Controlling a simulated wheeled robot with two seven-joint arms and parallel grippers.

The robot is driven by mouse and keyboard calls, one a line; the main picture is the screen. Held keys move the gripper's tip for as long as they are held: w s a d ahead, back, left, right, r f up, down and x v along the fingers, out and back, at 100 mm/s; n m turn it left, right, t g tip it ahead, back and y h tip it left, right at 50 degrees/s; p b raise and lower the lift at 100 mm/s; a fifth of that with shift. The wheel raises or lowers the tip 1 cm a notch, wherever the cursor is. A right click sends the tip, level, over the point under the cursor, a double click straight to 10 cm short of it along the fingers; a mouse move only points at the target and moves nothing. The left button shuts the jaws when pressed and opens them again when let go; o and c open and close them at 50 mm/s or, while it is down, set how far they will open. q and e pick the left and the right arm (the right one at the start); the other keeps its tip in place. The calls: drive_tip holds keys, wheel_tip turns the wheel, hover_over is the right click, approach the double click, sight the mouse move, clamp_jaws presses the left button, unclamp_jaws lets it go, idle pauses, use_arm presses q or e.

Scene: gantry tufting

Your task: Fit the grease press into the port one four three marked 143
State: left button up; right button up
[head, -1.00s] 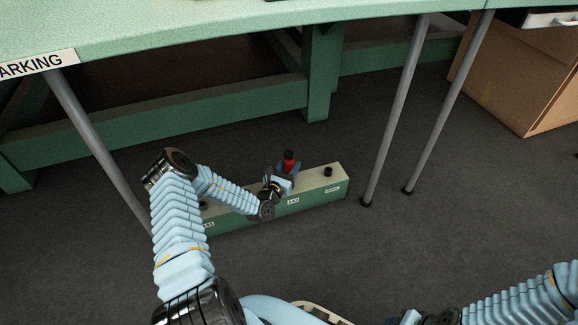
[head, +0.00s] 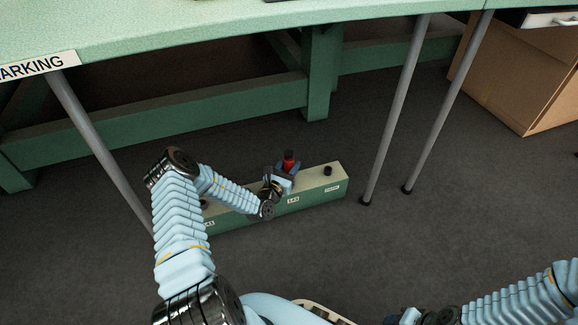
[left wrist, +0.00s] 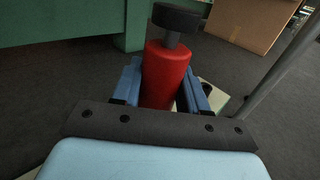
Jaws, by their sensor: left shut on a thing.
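The grease press is a red cylinder with a dark knob on top; it shows in the head view (head: 288,160) and large in the left wrist view (left wrist: 166,75). My left gripper (head: 286,170) is shut on it, with the blue fingers on either side in the left wrist view (left wrist: 165,88). The press stands roughly upright over the middle of a low green and cream block (head: 318,190). A label below it seems to read 143, but it is small. The press's lower end is hidden, so I cannot tell whether it sits in a port. My right gripper (head: 408,318) shows only partly at the bottom edge.
A dark port (head: 328,171) shows at the block's right end, and another dark part (head: 204,205) at its left. Grey poles (head: 397,110) stand right of the block. A green bench (head: 200,30) overhangs behind. A cardboard box (head: 520,75) stands at right.

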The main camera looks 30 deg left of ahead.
use_arm(q)
drive_tip(key=shift+f+b, duration=0.75)
drive_tip(key=shift+f, duration=0.5)
drive_tip(key=o, duration=1.2)
drive_tip(key=shift+o, duration=0.2)
drive_tip(key=shift+s, duration=0.15)
drive_tip(key=s+d+p, duration=0.1)
drive_tip(key=s+p, duration=0.1)
drive_tip(key=s, duration=1.1)
drive_tip(key=shift+s+p, duration=0.25)
drive_tip(key=shift+p, duration=0.15)
drive_tip(key=shift+f, duration=0.1)
